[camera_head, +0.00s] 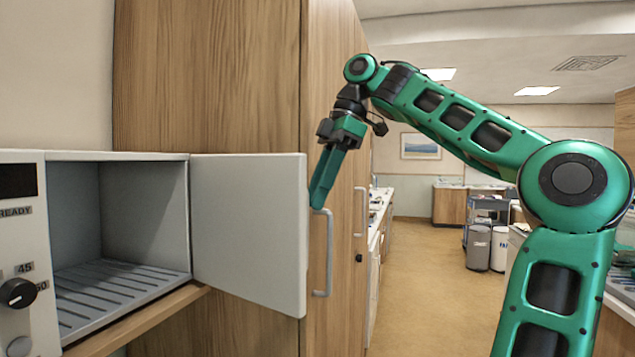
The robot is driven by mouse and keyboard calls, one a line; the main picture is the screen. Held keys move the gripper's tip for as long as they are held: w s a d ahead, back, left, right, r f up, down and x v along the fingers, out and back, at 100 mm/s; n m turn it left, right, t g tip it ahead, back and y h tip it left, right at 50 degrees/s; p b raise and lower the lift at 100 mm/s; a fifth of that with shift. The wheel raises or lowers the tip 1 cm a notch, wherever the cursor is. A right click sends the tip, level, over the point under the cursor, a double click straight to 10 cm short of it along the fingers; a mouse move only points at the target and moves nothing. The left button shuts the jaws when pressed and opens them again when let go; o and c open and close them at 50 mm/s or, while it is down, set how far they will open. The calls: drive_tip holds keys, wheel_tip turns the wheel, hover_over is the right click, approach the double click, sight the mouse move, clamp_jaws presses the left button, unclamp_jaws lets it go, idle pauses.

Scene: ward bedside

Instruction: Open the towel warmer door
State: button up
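The towel warmer (25,240) stands at the left, with a control panel marked READY, a dial and a dark display. Its door (245,225) stands wide open, swung out to the right. The inside (125,280) shows a ribbed grey floor and looks empty. My gripper (318,205) points down close to the door's right edge, near its upper part. I cannot tell whether it touches the door. The fingers are seen side-on and look close together, so any gap between them is hidden.
A tall wooden cabinet (210,80) stands behind the door, with a metal handle (328,255) just below my gripper. The warmer rests on a wooden shelf (140,320). Open floor (425,285) lies to the right, with bins (480,247) and a cart farther back.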

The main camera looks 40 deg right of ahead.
drive_tip(key=shift+v, duration=1.8)
